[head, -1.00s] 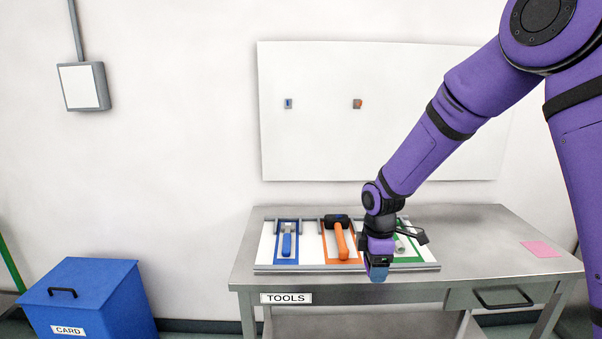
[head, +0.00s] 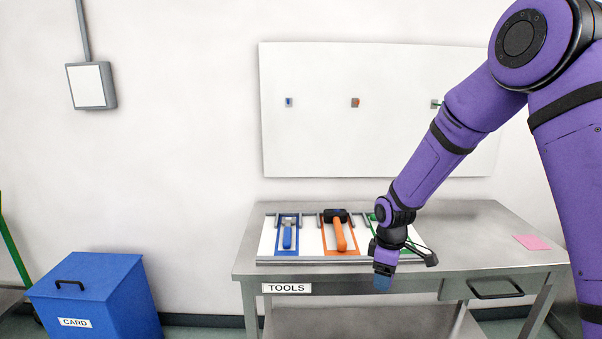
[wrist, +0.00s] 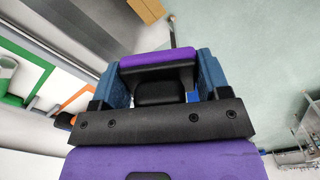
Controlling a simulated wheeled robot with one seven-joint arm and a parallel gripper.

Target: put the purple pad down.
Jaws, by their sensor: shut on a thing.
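My gripper (head: 382,283) hangs pointing down at the front edge of the steel table, in front of the right part of the tool board. In the wrist view my gripper (wrist: 160,78) has its two blue fingers on either side of a purple pad (wrist: 160,56) with a black part, and it is shut on it. In the head view the pad cannot be told apart from the fingers and wrist.
The table (head: 480,222) carries the tool board (head: 302,238) with a blue-handled tool (head: 287,237) and an orange hammer (head: 340,234). A pink sheet (head: 532,242) lies at the right, with bare tabletop around it. A blue CARD bin (head: 100,290) stands left of the table.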

